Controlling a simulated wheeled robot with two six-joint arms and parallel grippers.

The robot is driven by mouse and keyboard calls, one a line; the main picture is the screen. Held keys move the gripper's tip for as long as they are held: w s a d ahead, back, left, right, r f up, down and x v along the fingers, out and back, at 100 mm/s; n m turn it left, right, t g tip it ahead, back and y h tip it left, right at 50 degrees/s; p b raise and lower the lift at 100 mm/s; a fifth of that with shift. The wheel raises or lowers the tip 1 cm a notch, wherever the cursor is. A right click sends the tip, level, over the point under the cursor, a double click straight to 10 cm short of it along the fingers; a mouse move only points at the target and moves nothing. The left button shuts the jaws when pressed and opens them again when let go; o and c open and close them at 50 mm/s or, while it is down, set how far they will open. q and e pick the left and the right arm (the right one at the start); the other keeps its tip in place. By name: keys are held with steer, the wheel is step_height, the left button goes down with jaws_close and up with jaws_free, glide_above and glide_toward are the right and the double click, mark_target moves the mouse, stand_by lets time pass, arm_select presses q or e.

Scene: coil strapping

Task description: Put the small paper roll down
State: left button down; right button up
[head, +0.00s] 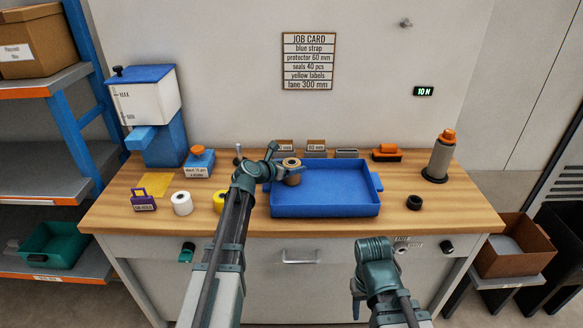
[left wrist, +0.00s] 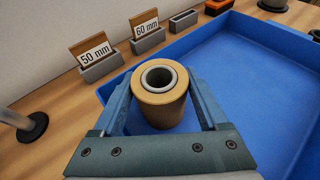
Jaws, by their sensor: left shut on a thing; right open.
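The small paper roll (left wrist: 160,97) is brown with a pale ring around its hollow core. My left gripper (head: 281,171) is shut on it, one finger on each side, in the left wrist view (left wrist: 160,100). The roll also shows in the head view (head: 292,175), upright at the left end of the blue tray (head: 325,211). I cannot tell whether its base touches the tray floor. My right gripper (head: 357,300) is open and empty, low in front of the table, away from the roll.
Grey holders with 50 mm (left wrist: 100,65) and 60 mm (left wrist: 147,38) cards stand behind the tray. A white roll (head: 182,203), a yellow roll (head: 219,201) and a purple-framed tag (head: 143,200) are left of the tray. A black ring (head: 414,202) lies right. The tray's middle and right are empty.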

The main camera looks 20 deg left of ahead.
arm_select(q)
jaws_free()
steer(key=shift+f, duration=0.1)
steer(key=shift+r, duration=0.2)
steer(key=shift+p+v, duration=2.45)
steer(key=shift+v, duration=3.55)
steer(key=shift+s+f, duration=0.15)
steer(key=shift+s, duration=0.05)
